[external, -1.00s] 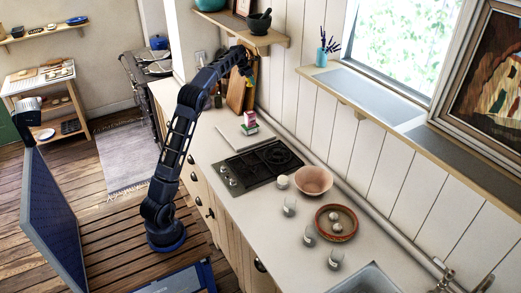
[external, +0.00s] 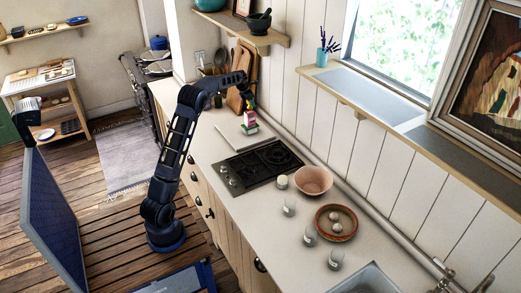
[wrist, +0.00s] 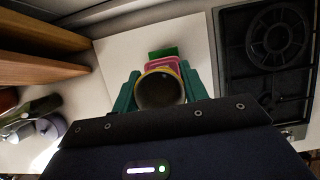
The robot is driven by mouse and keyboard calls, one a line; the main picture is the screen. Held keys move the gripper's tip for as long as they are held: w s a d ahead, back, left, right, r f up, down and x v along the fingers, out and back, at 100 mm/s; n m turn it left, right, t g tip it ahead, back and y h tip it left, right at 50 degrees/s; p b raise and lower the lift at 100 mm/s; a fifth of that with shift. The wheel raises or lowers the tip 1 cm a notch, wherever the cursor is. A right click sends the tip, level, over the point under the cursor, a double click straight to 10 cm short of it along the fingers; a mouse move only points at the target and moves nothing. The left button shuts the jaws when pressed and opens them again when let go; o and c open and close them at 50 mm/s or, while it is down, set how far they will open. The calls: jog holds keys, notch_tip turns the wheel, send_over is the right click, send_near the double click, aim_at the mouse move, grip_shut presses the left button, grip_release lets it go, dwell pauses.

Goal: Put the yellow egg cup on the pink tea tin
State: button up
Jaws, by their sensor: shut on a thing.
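The yellow egg cup (wrist: 160,90) is between the two green fingers of my gripper (wrist: 159,88) in the wrist view, its round dark opening facing the camera. My gripper is shut on it. The pink tea tin (wrist: 164,62) shows just beyond the cup, partly hidden by it. In the external view the pink tin (external: 249,117) stands on top of a green item (external: 250,128) on the counter. My gripper (external: 250,103) is right above the tin there. I cannot tell whether the cup touches the tin.
A dark gas hob (external: 262,161) lies beside the tin. Wooden boards (external: 240,95) lean at the wall behind my gripper. A pink bowl (external: 313,180) and a terracotta dish (external: 336,222) stand farther along the counter. A shelf (external: 255,40) hangs above.

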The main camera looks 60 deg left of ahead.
aim_at(251, 106)
jog(key=shift+f, duration=1.65)
jog(key=shift+f, duration=0.1)
jog(key=o, duration=1)
